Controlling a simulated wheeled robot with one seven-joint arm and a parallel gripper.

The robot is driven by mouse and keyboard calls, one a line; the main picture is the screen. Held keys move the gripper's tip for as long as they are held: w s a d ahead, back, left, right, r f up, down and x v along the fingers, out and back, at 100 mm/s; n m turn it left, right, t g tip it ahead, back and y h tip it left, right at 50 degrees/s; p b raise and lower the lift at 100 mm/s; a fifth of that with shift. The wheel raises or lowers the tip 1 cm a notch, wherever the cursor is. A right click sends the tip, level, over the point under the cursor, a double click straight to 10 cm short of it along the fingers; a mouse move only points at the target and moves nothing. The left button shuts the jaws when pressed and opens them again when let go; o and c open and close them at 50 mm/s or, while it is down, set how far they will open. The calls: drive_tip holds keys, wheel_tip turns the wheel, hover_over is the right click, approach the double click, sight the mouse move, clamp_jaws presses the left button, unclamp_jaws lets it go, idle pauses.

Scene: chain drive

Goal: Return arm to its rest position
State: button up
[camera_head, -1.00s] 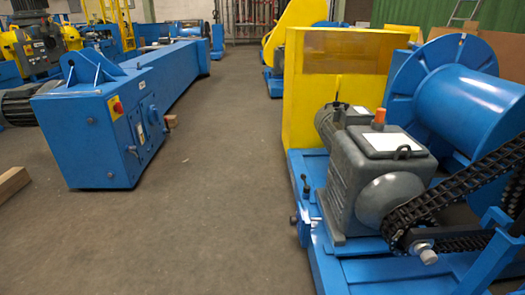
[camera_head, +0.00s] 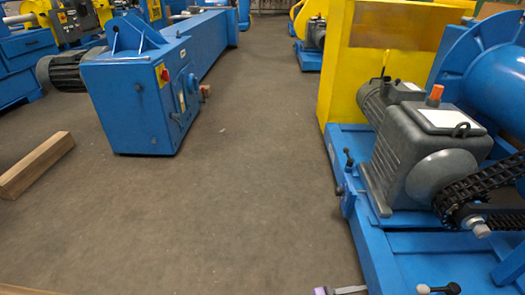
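My arm and gripper are not clearly in view in the head camera view. A small grey and purple part (camera_head: 340,290) shows at the bottom edge, cut off by the frame; I cannot tell what it belongs to. The chain drive stands at the right: a grey gearbox (camera_head: 430,150) with an orange cap on top, a black chain (camera_head: 490,180) beside it, and a blue drum (camera_head: 500,75) behind. It sits on a blue base frame (camera_head: 365,225) with small black-knobbed levers near the bottom edge.
A yellow guard (camera_head: 350,70) stands behind the gearbox. A blue machine cabinet (camera_head: 125,110) with a red button and a motor (camera_head: 62,72) stands at the left. A wooden beam (camera_head: 38,165) lies on the floor at the left. The grey floor (camera_head: 235,200) between them is clear.

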drive_tip(key=w+a+r+t+y, duration=0.15)
drive_tip(key=w+r+t, duration=0.35)
drive_tip(key=w+t, duration=0.5)
wheel_tip(320, 180, up, 8)
drive_tip(key=a+n+t+y, duration=0.3)
drive_tip(key=n+t+y, duration=0.3)
drive_tip(key=n+t, duration=0.15)
drive_tip(key=s+a+r+n+g+y+p, duration=0.15)
drive_tip(key=s+r+n+y, duration=0.25)
drive_tip(key=s, duration=0.9)
drive_tip(key=s+a+r+n+g+y, duration=0.1)
drive_tip(key=s+a+r+n+y, duration=0.2)
drive_tip(key=s, duration=1)
drive_tip(key=s+a+r+n+g+y+p, duration=0.1)
drive_tip(key=s+r+n+y, duration=0.35)
drive_tip(key=s, duration=0.75)
wheel_tip(320, 180, up, 37)
drive_tip(key=h+p, duration=0.1)
drive_tip(key=p, duration=3.6)
drive_tip(key=shift+a+n, duration=0.25)
drive_tip(key=shift+n, duration=0.05)
